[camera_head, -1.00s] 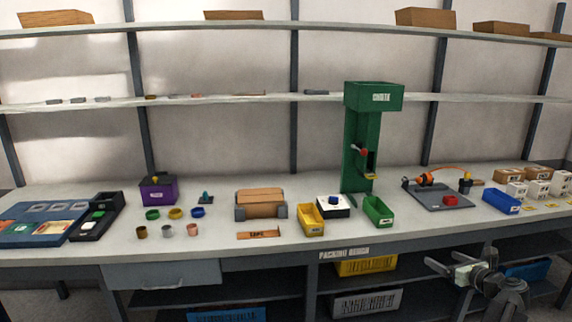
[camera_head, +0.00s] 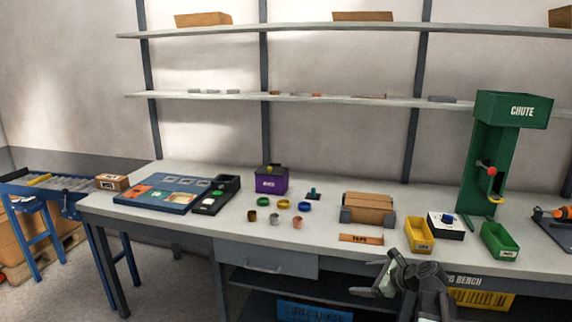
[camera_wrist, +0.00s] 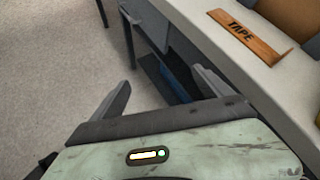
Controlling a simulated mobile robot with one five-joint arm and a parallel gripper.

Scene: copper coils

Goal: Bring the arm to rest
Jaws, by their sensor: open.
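My gripper (camera_head: 376,276) is in front of the packing bench (camera_head: 150,222), near its front edge, below the tape sign (camera_head: 361,239). In the wrist view my gripper (camera_wrist: 165,92) has its two fingers spread apart with nothing between them. Beyond the fingers are the floor and the open space under the bench. The tape sign also shows at the upper right of the wrist view (camera_wrist: 250,37). The arm is folded low at the bottom of the head view, and part of it is cut off by the frame edge.
A green chute (camera_head: 480,165) stands on the bench at the right. A yellow bin (camera_head: 420,236) and a green bin (camera_head: 500,241) sit near the front edge. A drawer (camera_head: 268,259) is under the bench. A roller conveyor (camera_head: 50,186) stands at the left. Open floor (camera_head: 180,290) lies left of the drawer.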

